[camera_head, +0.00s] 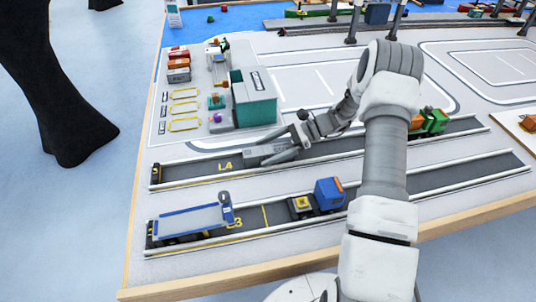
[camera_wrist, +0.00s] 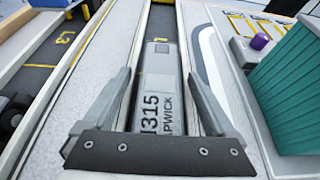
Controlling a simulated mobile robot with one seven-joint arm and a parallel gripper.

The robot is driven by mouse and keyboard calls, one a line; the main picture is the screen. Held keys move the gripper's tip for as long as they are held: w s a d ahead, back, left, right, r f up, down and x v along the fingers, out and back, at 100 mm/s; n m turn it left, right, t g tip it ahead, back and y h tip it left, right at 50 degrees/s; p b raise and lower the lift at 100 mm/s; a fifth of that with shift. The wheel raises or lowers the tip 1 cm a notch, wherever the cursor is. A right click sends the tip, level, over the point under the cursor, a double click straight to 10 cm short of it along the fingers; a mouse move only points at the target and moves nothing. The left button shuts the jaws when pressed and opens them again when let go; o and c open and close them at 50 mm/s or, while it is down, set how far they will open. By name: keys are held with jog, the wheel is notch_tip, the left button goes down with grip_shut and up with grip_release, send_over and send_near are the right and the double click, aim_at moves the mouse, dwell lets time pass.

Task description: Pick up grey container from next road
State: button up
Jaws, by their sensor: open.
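The grey container (camera_wrist: 158,66) lies lengthwise on the L4 road (camera_head: 200,171), with dark lettering on its top in the wrist view. My gripper (camera_wrist: 160,80) is open, with one finger on each long side of the container. In the wrist view the fingers look close to its sides, but I cannot tell whether they touch. In the head view my gripper (camera_head: 270,153) is low over L4, and it partly hides the container.
On the L3 road (camera_head: 265,217) nearer the front stand a blue trailer (camera_head: 190,220) and a truck with a blue cab (camera_head: 329,194). A teal-sided building (camera_head: 254,98) stands behind L4. A green and orange truck (camera_head: 432,122) is farther right on L4.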

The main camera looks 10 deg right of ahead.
jog(key=shift+c, duration=0.3)
grip_shut()
jog(key=shift+r, duration=0.15)
